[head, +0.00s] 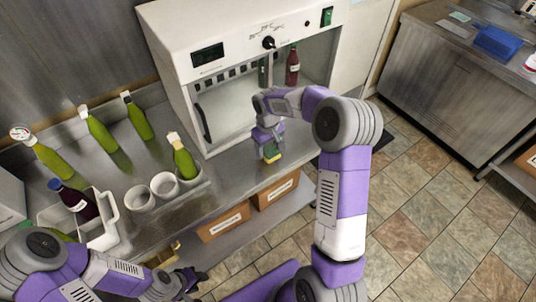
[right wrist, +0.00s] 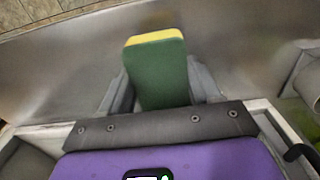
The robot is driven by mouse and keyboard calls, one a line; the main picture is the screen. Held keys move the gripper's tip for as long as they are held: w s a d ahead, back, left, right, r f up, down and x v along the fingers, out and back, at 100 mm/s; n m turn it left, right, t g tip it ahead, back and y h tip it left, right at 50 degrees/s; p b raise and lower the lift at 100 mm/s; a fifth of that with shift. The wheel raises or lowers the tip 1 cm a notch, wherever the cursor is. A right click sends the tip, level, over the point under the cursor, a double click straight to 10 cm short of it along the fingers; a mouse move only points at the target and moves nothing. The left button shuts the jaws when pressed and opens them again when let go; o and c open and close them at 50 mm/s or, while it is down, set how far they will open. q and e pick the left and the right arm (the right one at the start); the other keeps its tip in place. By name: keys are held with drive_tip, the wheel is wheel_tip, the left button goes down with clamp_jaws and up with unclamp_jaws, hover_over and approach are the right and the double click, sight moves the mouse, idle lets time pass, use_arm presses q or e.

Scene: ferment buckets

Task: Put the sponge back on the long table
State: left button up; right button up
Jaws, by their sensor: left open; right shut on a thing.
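The sponge (head: 272,154), green with a yellow layer, is held in my right gripper (head: 268,143) over the steel long table (head: 240,180), in front of the white cabinet. In the right wrist view the sponge (right wrist: 158,70) stands out between the two grey fingers of the right gripper (right wrist: 160,92), with steel surface beyond it. I cannot tell whether the sponge touches the table. My left gripper (head: 190,279) is open and empty at the bottom left of the head view, near the table's front edge.
The white cabinet (head: 205,60) stands open, with a dark red bottle (head: 292,65) inside. Several green bottles (head: 100,135), white cups (head: 139,198) and a white caddy with a dark bottle (head: 110,234) stand to the left. Cardboard boxes (head: 223,222) sit on the shelf below.

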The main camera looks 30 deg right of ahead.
sight(268, 154)
wheel_tip(268, 154, down, 4)
drive_tip(key=shift+r, duration=0.1)
drive_tip(key=shift+b, duration=0.35)
drive_tip(key=o, duration=1)
